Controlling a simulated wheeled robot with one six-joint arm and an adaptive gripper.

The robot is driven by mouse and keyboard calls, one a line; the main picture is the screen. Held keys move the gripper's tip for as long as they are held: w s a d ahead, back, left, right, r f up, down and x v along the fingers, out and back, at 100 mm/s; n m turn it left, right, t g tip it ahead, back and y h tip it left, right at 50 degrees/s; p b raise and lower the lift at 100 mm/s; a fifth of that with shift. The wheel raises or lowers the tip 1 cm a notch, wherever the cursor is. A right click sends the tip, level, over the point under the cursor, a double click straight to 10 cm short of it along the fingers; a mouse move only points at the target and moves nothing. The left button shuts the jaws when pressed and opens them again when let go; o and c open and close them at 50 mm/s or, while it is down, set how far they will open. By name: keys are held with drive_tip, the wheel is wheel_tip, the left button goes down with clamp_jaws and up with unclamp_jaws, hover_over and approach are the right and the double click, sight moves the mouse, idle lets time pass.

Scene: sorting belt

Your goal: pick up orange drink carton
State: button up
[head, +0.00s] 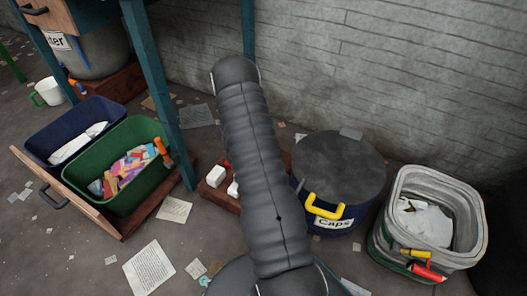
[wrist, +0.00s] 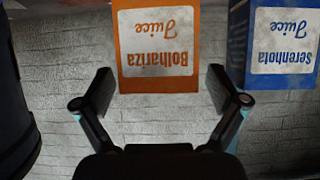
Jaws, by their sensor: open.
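The orange drink carton (wrist: 159,82) shows in the wrist view at the top middle, with a white label reading "Bolhariza Juice" upside down. Its upper part in the picture is cut off by the frame edge. My gripper (wrist: 160,80) is open, with one finger to the left of the carton and one to the right. The fingertips lie close to the carton's sides in the picture; I cannot tell whether they touch it. In the head view my arm fills the middle, and neither the carton nor my gripper can be made out.
A blue carton (wrist: 278,83) labelled "Serenhota Juice" stands just right of the orange one. A dark rounded object (wrist: 14,110) is at the left. The head view shows a lidded "Caps" bin (head: 340,170), a grey bin (head: 468,245), a green bin (head: 128,128) and a blue bin (head: 40,140).

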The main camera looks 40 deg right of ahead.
drive_tip(key=c, duration=0.9)
drive_tip(key=shift+o, duration=0.2)
